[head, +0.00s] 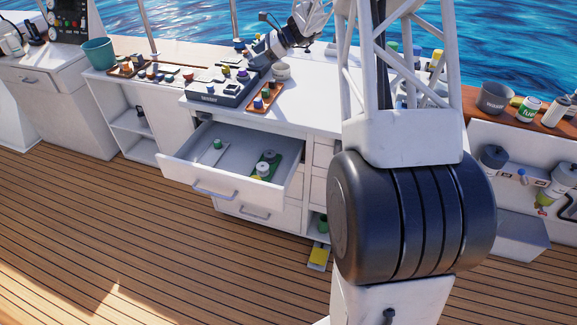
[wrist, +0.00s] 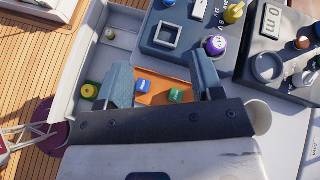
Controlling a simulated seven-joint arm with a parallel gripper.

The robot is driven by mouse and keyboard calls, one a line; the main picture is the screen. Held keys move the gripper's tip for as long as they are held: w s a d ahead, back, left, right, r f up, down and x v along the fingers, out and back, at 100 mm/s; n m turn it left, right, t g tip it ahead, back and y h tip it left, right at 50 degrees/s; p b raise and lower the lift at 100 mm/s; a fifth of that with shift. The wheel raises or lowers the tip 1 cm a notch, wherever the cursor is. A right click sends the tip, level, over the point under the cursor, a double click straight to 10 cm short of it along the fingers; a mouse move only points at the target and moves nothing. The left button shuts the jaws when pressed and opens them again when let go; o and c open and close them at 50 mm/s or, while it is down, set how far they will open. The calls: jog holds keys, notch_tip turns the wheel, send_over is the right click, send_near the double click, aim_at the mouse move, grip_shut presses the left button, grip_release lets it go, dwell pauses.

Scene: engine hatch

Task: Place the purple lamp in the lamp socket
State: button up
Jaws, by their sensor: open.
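A purple round piece with a pale top, which looks like the purple lamp (wrist: 216,45), sits on a blue-grey panel box (wrist: 185,52) in the wrist view. It is just beyond my right fingertip, outside the jaws. My gripper (wrist: 165,80) is open and empty, its two grey fingers spread above an orange tray (wrist: 155,99). In the head view the purple piece (head: 243,75) is small on the panel box (head: 212,97), close to my gripper. A pale square frame (wrist: 168,35) lies on the panel to the left of the purple piece. I cannot tell which opening is the lamp socket.
The tray holds a blue block (wrist: 143,86) and a green block (wrist: 175,96). A dark instrument box (wrist: 270,40) stands right of the panel. An open drawer (head: 195,168) juts out below the counter. A white round cup (head: 281,71) stands near the tray.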

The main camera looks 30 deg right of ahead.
jog(key=s+a+r+n+g+h, duration=0.1)
jog(key=s+a+r+n, duration=0.3)
jog(key=s, duration=0.5)
jog(key=s+a+r+n+g+h, duration=0.1)
jog(key=s+a+r+n+h, duration=0.15)
jog(key=s+a, duration=0.5)
jog(key=s+a+r+n+g+h, duration=0.1)
jog(key=s+a+r+n, duration=0.25)
jog(key=s, duration=0.75)
jog(key=s+a+f+n+h, duration=0.1)
jog(key=s+n+h, duration=0.1)
jog(key=s, duration=0.8)
jog(key=s+a+f+n+h, duration=0.1)
jog(key=s+n, duration=0.4)
jog(key=s, duration=0.6)
jog(key=s+a+f+n+h, duration=0.1)
jog(key=s+f+n+h, duration=0.1)
jog(key=s, duration=0.8)
jog(key=shift+s+n+h, duration=0.25)
jog(key=shift+n+h, duration=0.2)
jog(key=shift+n, duration=0.65)
